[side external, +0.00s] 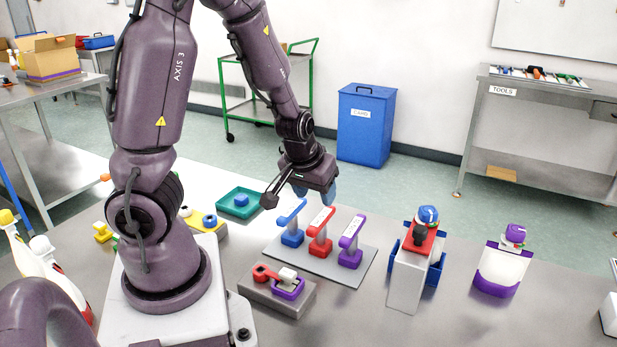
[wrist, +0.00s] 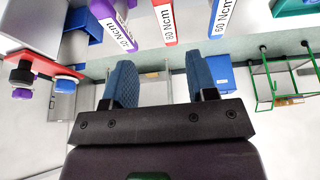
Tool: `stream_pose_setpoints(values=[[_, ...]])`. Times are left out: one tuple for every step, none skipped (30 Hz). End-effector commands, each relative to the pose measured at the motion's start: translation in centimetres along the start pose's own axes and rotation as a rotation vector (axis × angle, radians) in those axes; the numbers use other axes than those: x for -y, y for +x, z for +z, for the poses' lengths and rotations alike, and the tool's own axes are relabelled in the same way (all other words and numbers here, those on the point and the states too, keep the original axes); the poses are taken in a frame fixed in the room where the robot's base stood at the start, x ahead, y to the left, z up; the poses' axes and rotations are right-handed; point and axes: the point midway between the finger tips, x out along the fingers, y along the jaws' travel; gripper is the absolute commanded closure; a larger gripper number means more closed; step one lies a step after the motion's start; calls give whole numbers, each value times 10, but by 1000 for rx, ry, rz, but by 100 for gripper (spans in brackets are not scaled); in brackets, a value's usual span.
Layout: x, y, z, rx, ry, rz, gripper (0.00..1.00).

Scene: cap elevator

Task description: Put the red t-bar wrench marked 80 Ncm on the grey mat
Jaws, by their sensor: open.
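The red t-bar wrench (side external: 320,224) stands upright between a blue wrench (side external: 291,225) and a purple wrench (side external: 350,243). All three stand on a flat grey sheet (side external: 340,275), which looks like the grey mat. The purple bar (wrist: 118,28) and blue bar (wrist: 220,18) also carry Ncm labels. My gripper (side external: 316,193) is open and empty, above and behind the wrenches. Its blue fingers (wrist: 160,65) are apart, with nothing between them.
A teal tray (side external: 240,203) with a blue part lies left of the sheet. A grey block (side external: 278,297) with red and purple parts sits in front. A white stand (side external: 408,280) with a red top and a white-and-purple container (side external: 502,270) stand at right.

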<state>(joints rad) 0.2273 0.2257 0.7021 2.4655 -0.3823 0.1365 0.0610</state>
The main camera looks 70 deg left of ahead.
Motion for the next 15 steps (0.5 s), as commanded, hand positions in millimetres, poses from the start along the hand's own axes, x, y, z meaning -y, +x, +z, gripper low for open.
stream_pose_setpoints(values=[[-9, -8, 1, 7, 12, 39, 48], [-16, -13, 3, 17, 26, 68, 48], [-26, -24, 5, 29, 48, 114, 48], [-34, -34, 7, 37, 72, 151, 48], [-43, -45, 10, 45, 100, 190, 48], [-54, -61, 14, 52, 144, 240, 48], [-61, -75, 17, 56, 182, 274, 48], [-66, -89, 21, 56, 220, 305, 48], [-72, -107, 26, 53, 275, 337, 48], [-75, -121, 30, 46, 317, 356, 48], [-77, -134, 34, 38, 358, 369, 48], [-78, -150, 40, 24, 411, 380, 48], [-78, -161, 45, 12, 449, 382, 48], [-77, -172, 49, 0, 485, 381, 48], [-75, -184, 55, -17, 528, 374, 48]])
